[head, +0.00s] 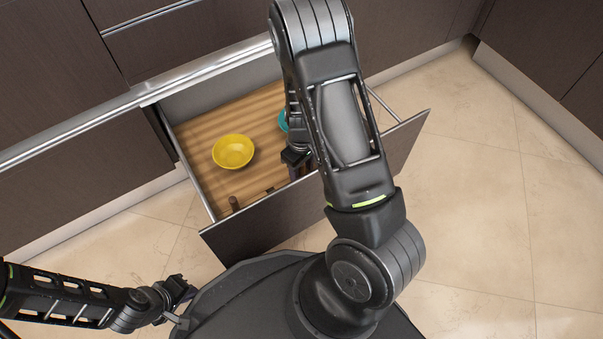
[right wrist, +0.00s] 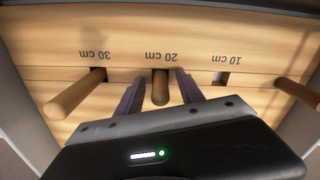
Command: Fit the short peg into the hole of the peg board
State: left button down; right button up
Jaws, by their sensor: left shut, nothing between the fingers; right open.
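The wooden peg board (right wrist: 115,73) fills the right wrist view, with upside-down labels 30 cm, 20 cm and 10 cm. One peg (right wrist: 75,93) stands at the 30 cm mark and another peg (right wrist: 160,90) at the 20 cm mark. A dark square hole (right wrist: 220,78) shows at the 10 cm mark. A further peg (right wrist: 298,93) is at the right edge; whether it sits in a hole is unclear. My right gripper (right wrist: 159,77) is open, its fingers either side of the 20 cm peg. My left gripper (head: 181,288) is shut and empty, away from the drawer.
The open drawer (head: 255,228) holds a yellow bowl (head: 233,151) and a teal bowl (head: 283,121), partly hidden by my right arm. Drawer walls surround the board. The tiled floor (head: 480,190) to the right is clear.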

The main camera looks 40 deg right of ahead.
jog(key=shift+c, duration=0.5)
grip_shut()
dwell(0.3)
